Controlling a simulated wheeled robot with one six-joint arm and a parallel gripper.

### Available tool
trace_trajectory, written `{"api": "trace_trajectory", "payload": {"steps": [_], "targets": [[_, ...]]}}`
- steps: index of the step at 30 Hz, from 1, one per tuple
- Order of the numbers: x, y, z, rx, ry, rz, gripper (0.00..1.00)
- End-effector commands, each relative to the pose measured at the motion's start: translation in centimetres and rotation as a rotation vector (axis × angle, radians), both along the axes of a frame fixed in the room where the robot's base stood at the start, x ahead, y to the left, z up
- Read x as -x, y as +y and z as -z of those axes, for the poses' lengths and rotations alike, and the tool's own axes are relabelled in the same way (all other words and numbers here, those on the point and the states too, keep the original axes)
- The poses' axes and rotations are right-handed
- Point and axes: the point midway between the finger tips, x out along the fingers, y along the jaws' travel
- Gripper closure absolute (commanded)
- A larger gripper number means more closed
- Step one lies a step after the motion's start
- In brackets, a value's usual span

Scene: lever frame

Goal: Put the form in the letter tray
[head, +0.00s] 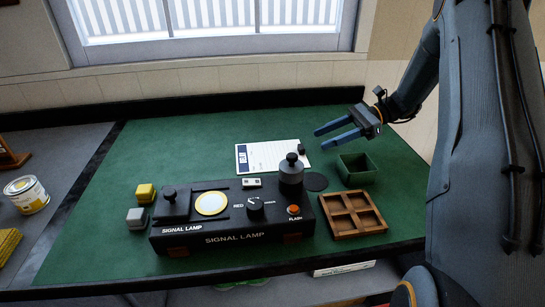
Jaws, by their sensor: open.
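A white form (258,156) with a blue mark at its left lies flat on the green table top, behind the signal lamp box. A small dark object (301,149) sits at its right edge. My gripper (321,138) is open and empty, above the table to the right of the form, its blue fingers pointing left. No letter tray is plainly recognisable. A white object (345,268), partly hidden below the table's front edge, cannot be identified.
The black signal lamp box (230,240) fills the front middle, with a dark knobbed cylinder (291,173) at its right. A compartmented wooden tray (333,228) and green bin (356,174) stand right. Yellow (146,193) and grey (137,217) blocks lie left. The back left is clear.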

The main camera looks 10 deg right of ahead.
Motion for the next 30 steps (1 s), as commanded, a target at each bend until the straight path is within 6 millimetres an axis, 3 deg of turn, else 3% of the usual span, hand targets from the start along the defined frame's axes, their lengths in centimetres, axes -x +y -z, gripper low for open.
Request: {"api": "trace_trajectory", "payload": {"steps": [10,19,27,30], "targets": [[0.1,2.6,0.8,-0.001,0.001,0.002,0.52],[0.1,6.5,1.9,-0.001,0.003,-0.001,0.52],[0.0,7.0,2.2,0.0,0.0,-0.001,0.52],[0.0,7.0,2.2,0.0,0.0,-0.001,0.68]]}}
